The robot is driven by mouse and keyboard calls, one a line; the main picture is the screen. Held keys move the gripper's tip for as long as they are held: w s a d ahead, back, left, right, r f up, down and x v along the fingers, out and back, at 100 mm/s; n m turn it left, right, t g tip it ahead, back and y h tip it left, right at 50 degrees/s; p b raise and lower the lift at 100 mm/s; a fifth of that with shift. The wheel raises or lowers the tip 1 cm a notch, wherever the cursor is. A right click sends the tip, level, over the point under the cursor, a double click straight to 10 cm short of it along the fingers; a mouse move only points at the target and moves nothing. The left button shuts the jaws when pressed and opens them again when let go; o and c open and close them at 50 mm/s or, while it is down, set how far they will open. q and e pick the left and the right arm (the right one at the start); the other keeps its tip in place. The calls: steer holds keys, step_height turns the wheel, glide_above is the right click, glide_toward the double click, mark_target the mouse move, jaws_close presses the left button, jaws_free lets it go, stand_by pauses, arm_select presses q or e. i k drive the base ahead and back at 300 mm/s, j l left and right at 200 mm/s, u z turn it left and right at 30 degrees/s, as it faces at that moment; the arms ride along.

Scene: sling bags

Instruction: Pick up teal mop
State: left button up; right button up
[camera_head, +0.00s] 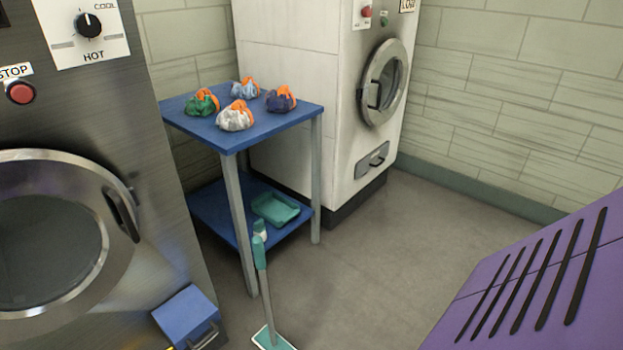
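The teal mop (262,283) stands upright, tilted slightly, in front of the blue table. Its teal grip is at the top, a grey shaft runs down, and its flat teal head (272,340) rests on the floor at the bottom edge of the head view. Neither of my grippers is in view, so nothing is seen touching the mop.
A blue table (275,127) holds several small bags, including a white one (236,116). A teal tray (275,208) lies on its lower shelf. A steel machine (140,190) stands left, a white machine (300,50) behind, a purple slotted panel (480,300) right.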

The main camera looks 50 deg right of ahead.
mark_target(267, 339)
steer(key=z, duration=1)
